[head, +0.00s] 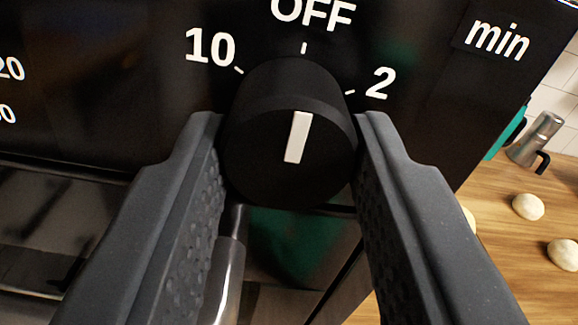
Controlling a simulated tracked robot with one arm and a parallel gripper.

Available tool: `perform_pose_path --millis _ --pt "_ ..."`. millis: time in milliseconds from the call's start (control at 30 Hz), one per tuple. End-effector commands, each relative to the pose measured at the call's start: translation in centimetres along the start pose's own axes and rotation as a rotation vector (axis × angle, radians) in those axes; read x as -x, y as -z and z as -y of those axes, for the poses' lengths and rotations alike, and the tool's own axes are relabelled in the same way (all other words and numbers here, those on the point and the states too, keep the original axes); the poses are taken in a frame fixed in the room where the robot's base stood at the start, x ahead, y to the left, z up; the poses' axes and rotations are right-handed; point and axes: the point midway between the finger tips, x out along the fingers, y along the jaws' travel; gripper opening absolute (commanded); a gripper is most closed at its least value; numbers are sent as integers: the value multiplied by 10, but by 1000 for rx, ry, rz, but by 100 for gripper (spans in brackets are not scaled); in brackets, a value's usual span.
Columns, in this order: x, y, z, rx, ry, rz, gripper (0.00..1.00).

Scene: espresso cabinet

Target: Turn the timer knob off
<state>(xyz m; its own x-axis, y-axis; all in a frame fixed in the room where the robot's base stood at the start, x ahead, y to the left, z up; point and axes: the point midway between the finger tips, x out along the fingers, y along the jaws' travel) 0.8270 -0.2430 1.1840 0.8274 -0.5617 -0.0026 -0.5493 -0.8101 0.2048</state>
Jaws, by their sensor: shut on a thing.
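The timer knob (262,150) is a round black dial with a white pointer line on its face, on a glossy black panel (120,105). The pointer is almost upright, its top leaning slightly right, and lines up with the tick below the OFF mark (313,12). The 10 mark is at its upper left and the 2 mark at its upper right. My gripper (289,150) is shut on the knob, with one dark ridged finger on its left side and one on its right. The fingers hide parts of the panel below the knob.
More panel numbers show at the far left. Below the panel are a metallic bar handle (222,275) and dark glossy surfaces. At the right, a wooden counter (510,265) carries pale dough balls (528,206) and a metal moka pot (535,138), with a teal object beside it.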

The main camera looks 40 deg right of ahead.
Motion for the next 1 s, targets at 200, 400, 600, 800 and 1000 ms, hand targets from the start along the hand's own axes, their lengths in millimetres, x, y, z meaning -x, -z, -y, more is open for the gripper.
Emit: perform_pose_path --millis 200,400,600,800,1000 --pt "0 5 2 6 4 -10 9" --pt "0 6 3 6 4 -11 38" --pt "0 4 2 5 3 -7 54" --pt "1 2 1 5 2 -5 54" --pt "17 0 2 6 2 -3 54"
